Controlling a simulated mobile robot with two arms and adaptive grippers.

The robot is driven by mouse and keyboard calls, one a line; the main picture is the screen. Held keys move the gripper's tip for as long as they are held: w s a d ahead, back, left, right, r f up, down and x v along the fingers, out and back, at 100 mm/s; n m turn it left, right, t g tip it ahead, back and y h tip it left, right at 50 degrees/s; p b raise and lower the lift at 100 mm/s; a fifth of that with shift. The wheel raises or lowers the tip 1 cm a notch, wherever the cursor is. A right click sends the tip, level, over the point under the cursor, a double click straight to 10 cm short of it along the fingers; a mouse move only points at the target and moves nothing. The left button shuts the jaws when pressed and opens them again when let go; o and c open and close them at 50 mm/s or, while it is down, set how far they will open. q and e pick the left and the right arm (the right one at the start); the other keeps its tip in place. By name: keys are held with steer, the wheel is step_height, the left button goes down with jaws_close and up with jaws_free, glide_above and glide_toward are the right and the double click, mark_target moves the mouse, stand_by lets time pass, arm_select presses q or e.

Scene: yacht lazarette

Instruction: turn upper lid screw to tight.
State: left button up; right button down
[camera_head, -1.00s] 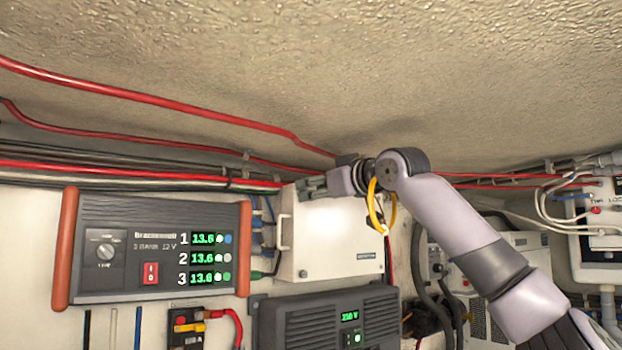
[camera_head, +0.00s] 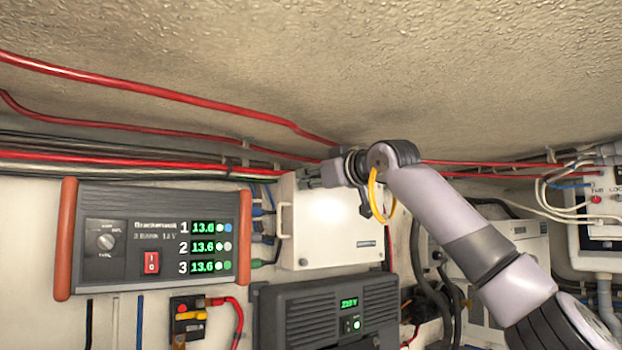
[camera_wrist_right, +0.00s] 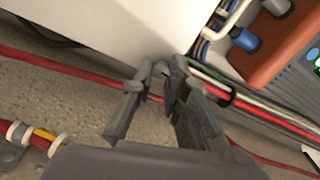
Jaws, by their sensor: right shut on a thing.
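The white box (camera_head: 335,235) with a lid and a side handle (camera_head: 284,220) hangs on the wall at the centre; it also shows in the wrist view (camera_wrist_right: 130,25). My right gripper (camera_head: 308,178) is at the box's upper left front edge. In the wrist view its two fingers (camera_wrist_right: 163,72) come close together at the box's edge. They are shut on the upper lid screw, which the fingers hide in both views. My left gripper is not in view.
Red and black cables (camera_head: 150,165) run along the wall just behind and above the box. A battery charger (camera_head: 150,270) with orange ends is at left. A dark inverter unit (camera_head: 330,300) sits below. The ceiling is close above my arm.

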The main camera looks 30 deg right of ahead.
steer(key=shift+m, duration=0.3)
steer(key=shift+a+m+p, duration=0.1)
steer(key=shift+m+p, duration=0.65)
steer(key=shift+m, duration=0.35)
steer(key=m, duration=1)
steer(key=shift+m+b, duration=0.3)
steer(key=shift+m, duration=2.3)
steer(key=c, duration=1.6)
jaws_free()
